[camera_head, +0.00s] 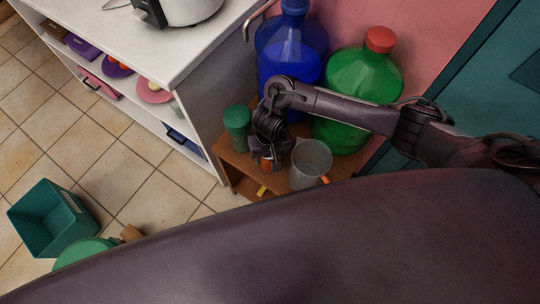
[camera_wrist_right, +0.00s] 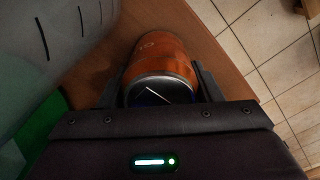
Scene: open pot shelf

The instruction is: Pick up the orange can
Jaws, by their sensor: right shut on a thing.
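The orange can (camera_wrist_right: 163,58) is between the two fingers of my right gripper (camera_wrist_right: 160,85) in the right wrist view, with its metal end toward the camera. The fingers are shut on its sides. In the head view my right gripper (camera_head: 268,158) points down at the small wooden shelf (camera_head: 340,168), and only a bit of the orange can (camera_head: 266,163) shows there. I cannot tell whether the can touches the shelf. My left gripper is not in view.
A green canister (camera_head: 237,125) stands left of the right gripper and a clear pitcher (camera_head: 311,163) right of it. Large blue (camera_head: 290,50) and green (camera_head: 360,80) bottles stand behind. A white counter (camera_head: 130,35) is at left; a teal bin (camera_head: 50,220) is on the floor.

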